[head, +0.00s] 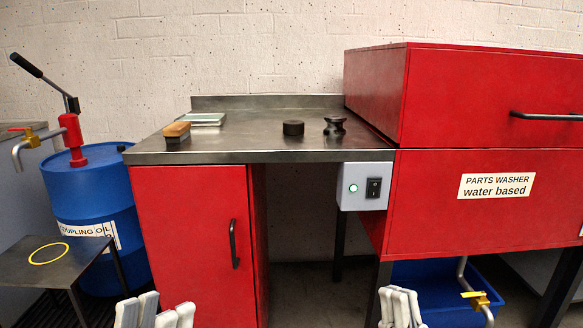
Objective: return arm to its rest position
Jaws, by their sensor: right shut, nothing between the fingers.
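My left gripper (157,311) shows at the bottom edge, in front of the red cabinet. Its fingers stand apart with a narrow gap, and nothing shows between them. My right gripper (400,304) is at the bottom edge, right of centre, in front of the blue bin under the parts washer. Its fingers are together and empty. Both grippers point up in the picture, below the worktop, and the picture's edge cuts off the rest of both arms.
The steel worktop (230,130) holds a brush (177,131), a pale stack (203,119) and two dark round parts (293,128). The red parts washer (440,190) stands right. A switch box (363,187) hangs beside it. A blue drum (95,190) and small table (60,265) stand left.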

